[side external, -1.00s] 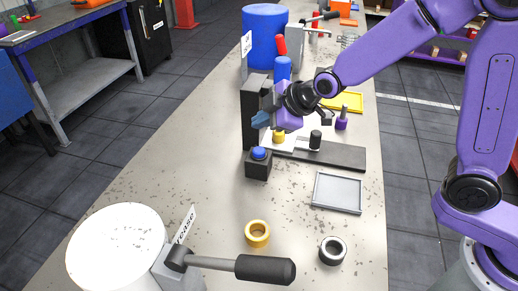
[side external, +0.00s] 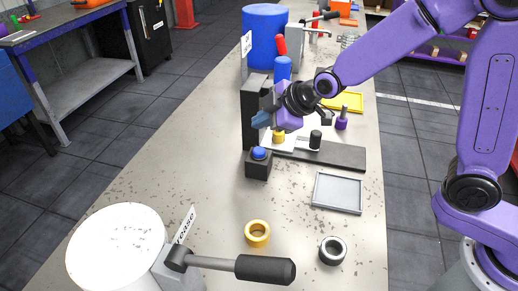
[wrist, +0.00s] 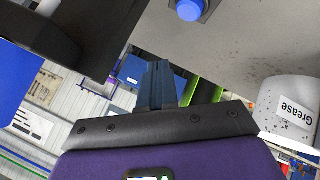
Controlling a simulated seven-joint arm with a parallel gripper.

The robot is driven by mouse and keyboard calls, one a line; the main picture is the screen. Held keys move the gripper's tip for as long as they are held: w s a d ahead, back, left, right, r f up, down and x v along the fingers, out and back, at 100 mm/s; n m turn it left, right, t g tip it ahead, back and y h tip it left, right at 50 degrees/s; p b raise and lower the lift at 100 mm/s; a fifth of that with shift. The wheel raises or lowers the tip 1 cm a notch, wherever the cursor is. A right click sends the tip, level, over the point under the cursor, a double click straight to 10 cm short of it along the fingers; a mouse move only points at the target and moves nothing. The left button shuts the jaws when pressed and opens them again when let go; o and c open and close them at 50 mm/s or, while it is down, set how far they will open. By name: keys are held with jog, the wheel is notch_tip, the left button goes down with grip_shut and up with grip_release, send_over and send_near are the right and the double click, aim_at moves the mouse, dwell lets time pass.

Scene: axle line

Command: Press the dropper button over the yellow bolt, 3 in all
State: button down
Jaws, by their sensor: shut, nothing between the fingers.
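The dropper button is blue (side external: 259,153) on a small black box (side external: 258,168); it also shows at the top of the wrist view (wrist: 188,9). My gripper (side external: 261,120) is shut and empty, its blue-grey fingertips above the button and apart from it. The yellow bolt (side external: 279,137) stands on a pale plate just behind and right of the button, under my wrist. The black dropper column (side external: 250,118) stands beside it, partly covered by my gripper.
A black slide rail (side external: 340,156) with a black knob (side external: 315,140) runs right from the bolt. A grey tray (side external: 338,192), a gold ring (side external: 257,233) and a silver ring (side external: 333,250) lie nearer. A white grease drum (side external: 120,245) with a lever stands front left.

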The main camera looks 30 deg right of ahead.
aim_at(262, 152)
notch_tip(262, 152, up, 4)
jog(key=shift+f, duration=0.1)
jog(key=shift+f, duration=0.15)
dwell(0.4)
jog(key=shift+f, duration=4.3)
jog(key=shift+f, duration=0.15)
jog(key=shift+f, duration=0.25)
